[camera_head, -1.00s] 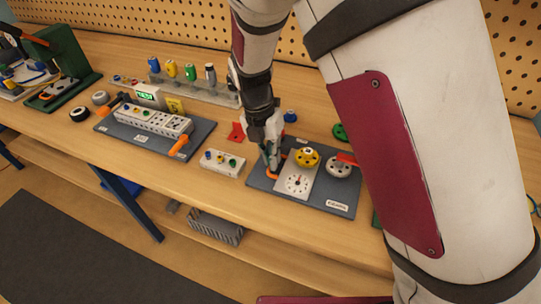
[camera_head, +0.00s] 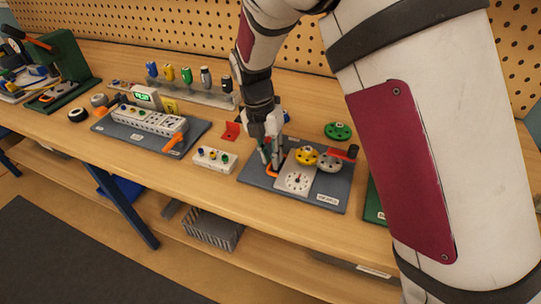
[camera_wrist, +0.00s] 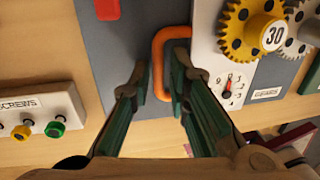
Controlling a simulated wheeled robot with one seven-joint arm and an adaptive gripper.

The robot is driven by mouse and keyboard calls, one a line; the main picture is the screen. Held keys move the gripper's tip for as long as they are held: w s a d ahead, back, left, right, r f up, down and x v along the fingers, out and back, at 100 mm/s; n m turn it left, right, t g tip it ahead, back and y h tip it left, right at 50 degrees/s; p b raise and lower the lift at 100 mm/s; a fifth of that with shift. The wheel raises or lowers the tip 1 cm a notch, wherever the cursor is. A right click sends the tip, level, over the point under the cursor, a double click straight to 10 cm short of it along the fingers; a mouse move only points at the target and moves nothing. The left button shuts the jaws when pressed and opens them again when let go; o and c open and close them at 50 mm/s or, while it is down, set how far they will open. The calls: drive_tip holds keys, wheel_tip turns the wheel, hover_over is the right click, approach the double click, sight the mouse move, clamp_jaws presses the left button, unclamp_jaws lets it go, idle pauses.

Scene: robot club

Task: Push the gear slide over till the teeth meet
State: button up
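The yellow gear (camera_head: 306,156), marked 30, sits on a white slide plate (camera_head: 297,180) with a dial. The grey gear (camera_head: 330,162) is just right of it, with a red crank arm (camera_head: 344,153) over it. In the wrist view the yellow gear (camera_wrist: 248,32) and grey gear (camera_wrist: 300,38) look very close; I cannot tell whether the teeth mesh. The orange loop handle (camera_wrist: 158,55) is at the slide's left. My gripper (camera_wrist: 160,78) is shut on its left bar, the right finger inside the loop. In the head view my gripper (camera_head: 272,164) partly hides the handle.
The gear unit stands on a grey board (camera_head: 255,175) near the bench's front edge. A white screws block (camera_head: 214,160) is to its left, a red bracket (camera_head: 232,131) behind that. A green disc (camera_head: 338,131) lies behind the board. My arm hides the bench to the right.

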wheel_tip(320, 180, up, 12)
drive_tip(key=a, duration=0.2)
drive_tip(key=shift+w, duration=0.4)
drive_tip(key=shift+f, duration=0.1)
drive_tip(key=s+d+r+m+t+y+p, duration=0.2)
drive_tip(key=s+d+r+m, duration=1.05)
drive_tip(key=d+m, duration=0.3)
drive_tip(key=s+d+m+t+p, duration=0.1)
drive_tip(key=s+d+m, duration=0.2)
drive_tip(key=s+m, duration=0.5)
drive_tip(key=s+d+m+t+p, duration=0.1)
drive_tip(key=s+d+m+t, duration=0.1)
drive_tip(key=s+d+m, duration=0.2)
drive_tip(key=s+m, duration=0.3)
drive_tip(key=m, duration=0.1)
drive_tip(key=shift+s, duration=0.35)
